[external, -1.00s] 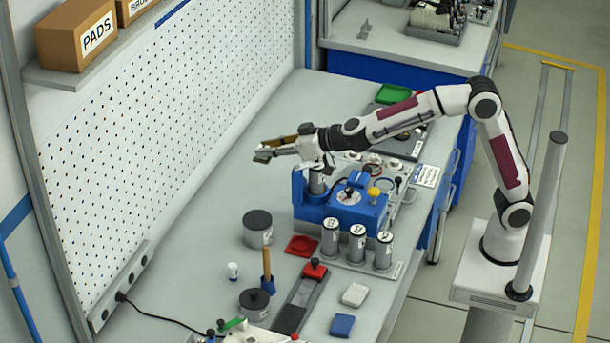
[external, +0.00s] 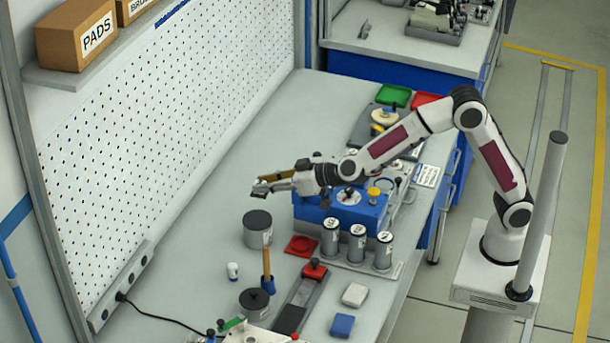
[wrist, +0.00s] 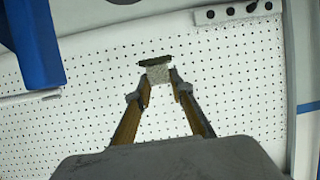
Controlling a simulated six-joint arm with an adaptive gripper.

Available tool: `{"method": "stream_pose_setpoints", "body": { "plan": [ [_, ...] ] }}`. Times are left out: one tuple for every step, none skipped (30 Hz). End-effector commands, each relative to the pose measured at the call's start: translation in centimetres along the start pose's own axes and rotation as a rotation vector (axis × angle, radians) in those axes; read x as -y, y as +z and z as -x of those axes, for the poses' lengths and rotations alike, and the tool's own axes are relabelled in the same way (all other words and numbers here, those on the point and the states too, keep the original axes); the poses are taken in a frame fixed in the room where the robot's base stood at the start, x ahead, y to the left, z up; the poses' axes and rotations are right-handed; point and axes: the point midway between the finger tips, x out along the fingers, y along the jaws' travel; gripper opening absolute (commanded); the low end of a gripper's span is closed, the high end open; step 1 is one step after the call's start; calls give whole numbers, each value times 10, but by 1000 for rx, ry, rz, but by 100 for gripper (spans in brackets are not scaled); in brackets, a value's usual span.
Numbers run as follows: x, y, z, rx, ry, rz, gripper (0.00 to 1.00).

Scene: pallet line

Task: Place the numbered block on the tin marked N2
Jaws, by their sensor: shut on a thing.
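My gripper (external: 264,187) is held out level above the bench, over and slightly behind a grey tin with a dark lid (external: 258,229). In the wrist view its two fingers are shut on a small speckled grey block (wrist: 158,74) with a dark strip along its end. No number is readable on the block. Three lidded tins with white labels stand in a row on a grey rack: left (external: 331,237), middle (external: 357,243) and right (external: 384,251). Their marks are too small to read surely, so I cannot tell which is N2.
A blue fixture (external: 340,208) stands behind the rack. The pegboard (external: 170,110) rises on the left.

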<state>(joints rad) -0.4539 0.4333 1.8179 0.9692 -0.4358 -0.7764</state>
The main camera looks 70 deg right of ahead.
Motion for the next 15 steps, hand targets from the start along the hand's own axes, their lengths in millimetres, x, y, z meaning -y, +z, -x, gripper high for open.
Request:
{"method": "stream_pose_setpoints", "body": {
  "plan": [
    [0, 7, -3, 2, 2, 2, 0],
    [0, 10, -5, 1, 2, 2, 0],
    [0, 14, -6, 1, 2, 1, 0],
    [0, 16, -7, 1, 2, 2, 0],
    [0, 18, -8, 1, 2, 1, 0],
    [0, 21, -9, 0, 2, 1, 0],
    [0, 22, -9, 0, 2, 1, 0],
    [0, 23, -10, 0, 2, 1, 0],
    [0, 24, -10, -1, 1, 0, 0],
    [0, 24, -10, -1, 1, -1, 0],
    [0, 25, -11, -1, 1, -1, 0],
    [0, 25, -11, -2, 1, -1, 0],
    [0, 25, -11, -2, 1, -1, 0],
    [0, 25, -11, -2, 1, -1, 0],
    [0, 25, -11, -2, 1, -1, 0]
  ]
}}
